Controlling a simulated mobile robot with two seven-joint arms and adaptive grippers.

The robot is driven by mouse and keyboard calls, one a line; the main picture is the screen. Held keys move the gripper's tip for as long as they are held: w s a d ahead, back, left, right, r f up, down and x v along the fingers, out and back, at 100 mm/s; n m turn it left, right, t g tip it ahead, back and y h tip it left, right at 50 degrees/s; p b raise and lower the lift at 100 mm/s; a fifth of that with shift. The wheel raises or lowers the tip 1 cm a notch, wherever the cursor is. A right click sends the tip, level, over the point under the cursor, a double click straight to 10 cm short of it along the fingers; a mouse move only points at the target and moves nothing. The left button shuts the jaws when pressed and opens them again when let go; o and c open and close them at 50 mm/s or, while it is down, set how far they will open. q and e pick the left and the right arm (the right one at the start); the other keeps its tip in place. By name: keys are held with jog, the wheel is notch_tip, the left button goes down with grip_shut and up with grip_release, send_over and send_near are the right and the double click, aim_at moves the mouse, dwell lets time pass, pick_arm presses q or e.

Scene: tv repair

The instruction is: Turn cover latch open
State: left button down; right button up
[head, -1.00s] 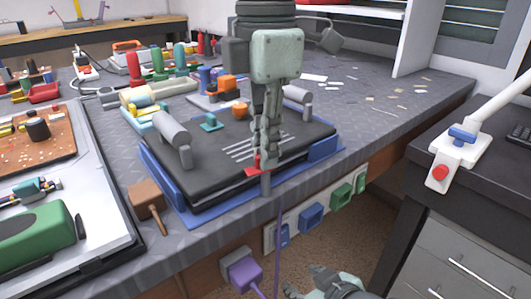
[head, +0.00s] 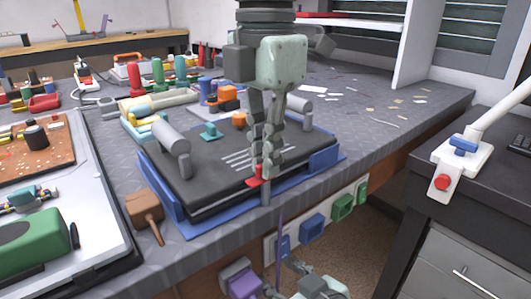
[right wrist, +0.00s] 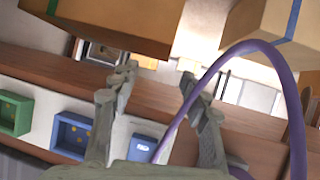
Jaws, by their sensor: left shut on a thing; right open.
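The black device cover (head: 235,150), with pale slots and two grey cylinder handles, lies in a blue frame (head: 168,195) on the bench. A small red latch (head: 256,175) sits at its front edge beside a grey post. My left gripper (head: 266,168) points down from above and is shut on the red latch; its fingers hide part of it. My right gripper (head: 298,275) is low in front of the bench, and its open fingers also show in the right wrist view (right wrist: 157,85). A purple cable (right wrist: 215,65) passes in front of or between them; I cannot tell which.
A purple plug (head: 243,284) and blue and green sockets (head: 312,228) are along the bench front. A brown mallet (head: 143,205) lies left of the frame. A panel with a green part (head: 38,250) is at the left. The bench's right part holds only small scraps.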

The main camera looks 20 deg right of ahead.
pick_arm(q)
jog(key=c, duration=1.6)
grip_release()
jog(key=shift+c, duration=0.2)
jog(key=shift+r, duration=0.1)
notch_tip(320, 180, up, 12)
